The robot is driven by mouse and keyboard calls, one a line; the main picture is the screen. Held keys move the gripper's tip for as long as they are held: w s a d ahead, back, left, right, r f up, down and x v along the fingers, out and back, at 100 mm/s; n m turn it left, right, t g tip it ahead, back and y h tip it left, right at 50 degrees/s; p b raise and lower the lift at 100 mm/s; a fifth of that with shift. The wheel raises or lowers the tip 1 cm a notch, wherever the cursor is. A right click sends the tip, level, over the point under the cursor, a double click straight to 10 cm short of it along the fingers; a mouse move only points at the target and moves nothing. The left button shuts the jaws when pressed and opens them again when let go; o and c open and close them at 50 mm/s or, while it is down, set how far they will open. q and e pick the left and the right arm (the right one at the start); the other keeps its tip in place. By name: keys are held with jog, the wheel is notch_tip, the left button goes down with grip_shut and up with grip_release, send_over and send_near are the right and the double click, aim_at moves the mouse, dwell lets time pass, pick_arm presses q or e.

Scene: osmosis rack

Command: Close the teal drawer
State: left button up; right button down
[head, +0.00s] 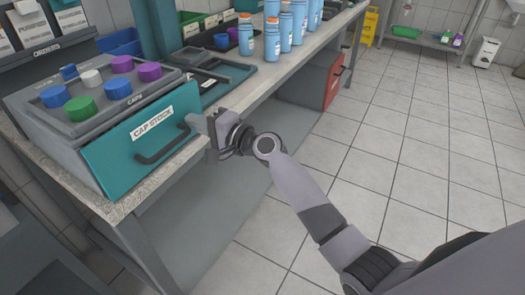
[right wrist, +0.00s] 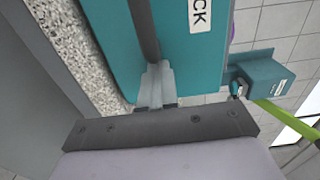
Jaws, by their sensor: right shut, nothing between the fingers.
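The teal drawer (head: 125,160) has a "CAP STOCK" label and a dark bar handle (head: 163,150). It sits in the front of a grey cabinet on the bench; how far it stands out is hard to tell. My right gripper (head: 194,121) is at the right side of the drawer front, shut and empty. In the right wrist view, the shut fingers (right wrist: 156,84) point at the teal face (right wrist: 178,50), at the lower end of the dark handle (right wrist: 143,30). I cannot tell whether they touch it. My left gripper is not in view.
Coloured caps (head: 118,88) sit on top of the cabinet. A red panel (head: 334,80) is under the bench. The tiled floor (head: 420,130) to the right is open.

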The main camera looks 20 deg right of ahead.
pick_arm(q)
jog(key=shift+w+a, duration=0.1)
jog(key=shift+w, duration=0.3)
pick_arm(e)
jog(key=shift+r+x, duration=0.2)
jog(key=shift+x, duration=0.65)
jog(key=shift+a+r, duration=0.1)
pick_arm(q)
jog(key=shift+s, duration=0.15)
